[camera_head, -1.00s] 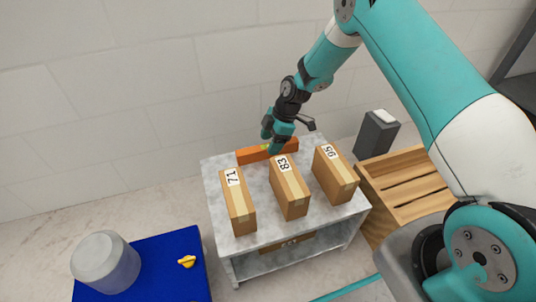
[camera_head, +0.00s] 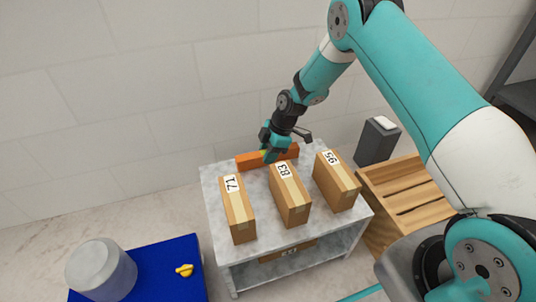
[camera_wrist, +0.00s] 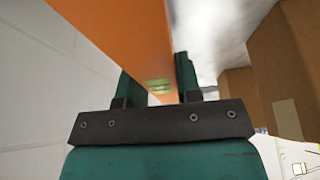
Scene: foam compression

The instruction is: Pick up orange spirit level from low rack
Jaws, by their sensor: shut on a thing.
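The orange spirit level (camera_head: 248,162) is a long bar at the back of the grey rack's top (camera_head: 214,184), behind the cardboard boxes. My gripper (camera_head: 270,152) is at the level's middle, its fingers on either side of it. In the wrist view the level (camera_wrist: 128,30) runs between the two teal fingers of my gripper (camera_wrist: 158,80), with a green vial near them. The gripper is shut on the level. I cannot tell whether the level is clear of the rack top.
Cardboard boxes marked 71 (camera_head: 238,215), 83 (camera_head: 290,198) and 95 (camera_head: 337,182) stand close in front of the level. A wall is behind the rack. A wooden crate (camera_head: 400,190) and dark bin (camera_head: 376,143) are right; a blue table (camera_head: 160,258) is left.

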